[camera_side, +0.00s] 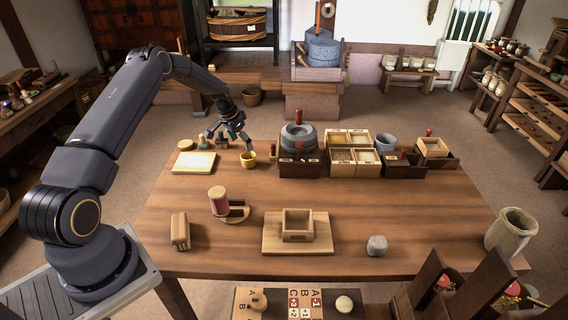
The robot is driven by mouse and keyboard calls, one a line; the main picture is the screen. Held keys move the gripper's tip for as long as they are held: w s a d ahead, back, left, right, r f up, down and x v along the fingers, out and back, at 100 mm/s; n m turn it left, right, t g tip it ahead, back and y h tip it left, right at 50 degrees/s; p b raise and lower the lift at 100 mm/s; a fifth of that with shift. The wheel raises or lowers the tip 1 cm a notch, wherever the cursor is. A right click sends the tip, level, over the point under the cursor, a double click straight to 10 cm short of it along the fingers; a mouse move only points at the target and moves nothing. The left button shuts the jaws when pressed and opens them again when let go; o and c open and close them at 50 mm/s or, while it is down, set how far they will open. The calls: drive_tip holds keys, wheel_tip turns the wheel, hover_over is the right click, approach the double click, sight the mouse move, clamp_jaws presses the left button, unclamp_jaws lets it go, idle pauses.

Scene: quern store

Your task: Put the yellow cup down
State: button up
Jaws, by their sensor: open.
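The small yellow cup (248,160) stands upright on the wooden table, toward its back left. My gripper (230,143) is open just above and slightly left of the cup. Its fingers point down toward the table, and the cup appears free of them. The small gap between fingers and cup is hard to judge from this view.
A pale board (194,163) lies left of the cup. A grey stone quern (298,137) stands to its right, beside boxes of grain (342,155). The table between is clear.

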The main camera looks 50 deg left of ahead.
drive_tip(key=s+d+r, duration=0.3)
drive_tip(key=d+r, duration=0.3)
drive_tip(key=r, duration=0.3)
drive_tip(key=s+d+r+y, duration=0.1)
drive_tip(key=s+d+r, duration=0.2)
drive_tip(key=d+r, duration=0.55)
drive_tip(key=s+d+r, duration=0.3)
drive_tip(key=d+r, duration=0.1)
drive_tip(key=r, duration=0.7)
drive_tip(key=s+d, duration=0.4)
drive_tip(key=s, duration=0.3)
drive_tip(key=s+d+r+t, duration=0.1)
drive_tip(key=s+d, duration=0.2)
drive_tip(key=s, duration=0.5)
drive_tip(key=s+d+r+t+h, duration=0.1)
drive_tip(key=s+d, duration=0.3)
drive_tip(key=s, duration=0.4)
drive_tip(key=shift+d, duration=0.3)
drive_tip(key=shift+r, duration=0.1)
